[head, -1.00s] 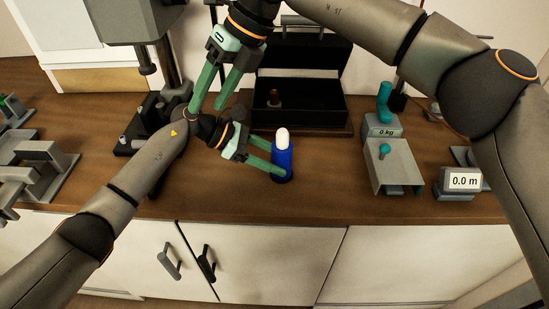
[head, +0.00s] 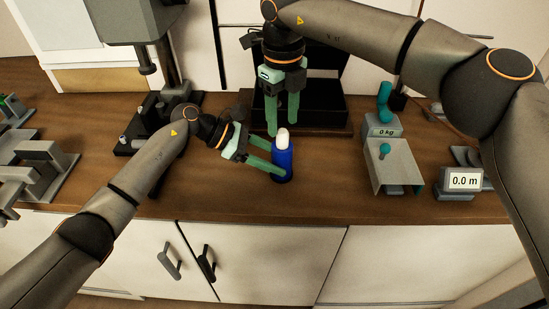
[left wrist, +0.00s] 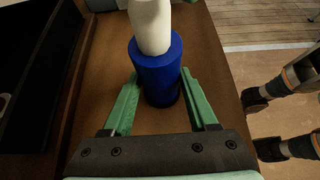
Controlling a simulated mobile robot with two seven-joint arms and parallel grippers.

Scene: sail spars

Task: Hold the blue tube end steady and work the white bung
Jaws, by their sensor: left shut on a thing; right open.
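The blue tube end (head: 282,164) stands upright on the wooden bench, and it also shows in the left wrist view (left wrist: 158,74). The white bung (head: 282,138) sits in its top, rounded end up; in the left wrist view the bung (left wrist: 151,24) is cut off by the frame's top. My left gripper (head: 276,171) is shut on the blue tube end, with one green finger on each side of it. My right gripper (head: 283,131) points down with its green fingers apart, just above and behind the bung in the head view. I cannot tell whether the fingers touch it.
An open black case (head: 318,121) stands behind the tube. Grey fixtures (head: 38,172) stand at left. Bench around the tube's front is clear.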

